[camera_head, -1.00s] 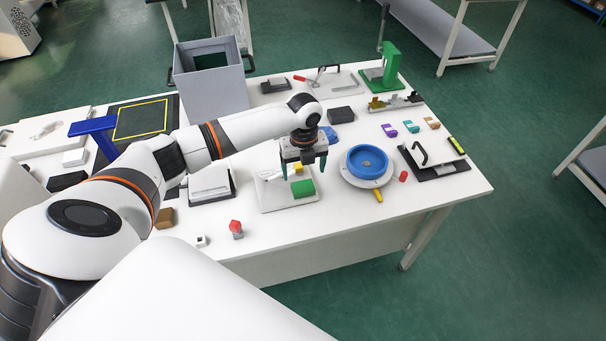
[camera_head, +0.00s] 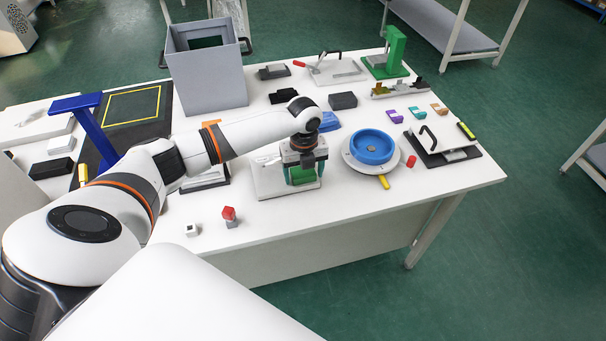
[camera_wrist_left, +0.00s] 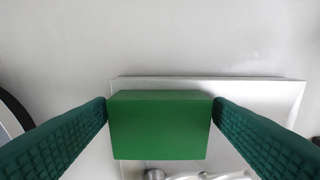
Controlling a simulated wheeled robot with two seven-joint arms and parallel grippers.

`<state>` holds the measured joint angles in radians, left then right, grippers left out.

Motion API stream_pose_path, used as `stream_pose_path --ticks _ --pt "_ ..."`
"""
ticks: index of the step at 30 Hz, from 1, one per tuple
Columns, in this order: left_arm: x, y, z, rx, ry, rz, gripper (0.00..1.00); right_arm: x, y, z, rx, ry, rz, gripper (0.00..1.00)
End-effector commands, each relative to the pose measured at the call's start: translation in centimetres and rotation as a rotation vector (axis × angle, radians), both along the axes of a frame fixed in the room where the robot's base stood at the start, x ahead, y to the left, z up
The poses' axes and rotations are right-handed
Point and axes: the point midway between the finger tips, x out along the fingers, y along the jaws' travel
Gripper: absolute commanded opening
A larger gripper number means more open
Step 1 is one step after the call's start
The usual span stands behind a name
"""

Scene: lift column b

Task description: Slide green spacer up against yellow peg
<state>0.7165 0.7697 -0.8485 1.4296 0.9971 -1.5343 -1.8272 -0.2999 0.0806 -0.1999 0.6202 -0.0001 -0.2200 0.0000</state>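The green spacer (camera_head: 302,176) sits on a pale plate (camera_head: 268,187) near the front of the table. It shows as a green block (camera_wrist_left: 158,128) in the left wrist view. My left gripper (camera_head: 302,178) points down over the plate, one finger on each side of the spacer. In the left wrist view its fingertips (camera_wrist_left: 160,112) meet the block's two sides with no visible gap. The yellow peg on the plate is hidden in the head view, and I do not see it in the wrist view. My right gripper is not in view.
A round fixture with a blue ring (camera_head: 371,145) stands right of the plate, with a yellow piece (camera_head: 384,182) at its front edge. A red-topped block (camera_head: 229,215) and a small white cube (camera_head: 191,230) lie front left. A grey bin (camera_head: 208,85) stands behind.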

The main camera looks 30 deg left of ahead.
Motion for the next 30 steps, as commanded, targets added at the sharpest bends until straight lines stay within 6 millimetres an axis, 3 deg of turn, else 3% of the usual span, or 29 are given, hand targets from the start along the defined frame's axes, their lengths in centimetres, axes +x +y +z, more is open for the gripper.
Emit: stream_pose_path --ticks 1,8,30 --pt "0.00 0.01 0.00 0.000 0.000 0.000 0.66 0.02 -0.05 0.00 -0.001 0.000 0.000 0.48" --pt "0.01 0.01 0.00 0.000 0.000 0.001 0.28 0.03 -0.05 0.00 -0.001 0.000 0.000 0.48" --pt "0.74 0.85 -0.03 0.001 -0.001 0.001 0.28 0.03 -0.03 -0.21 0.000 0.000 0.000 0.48"
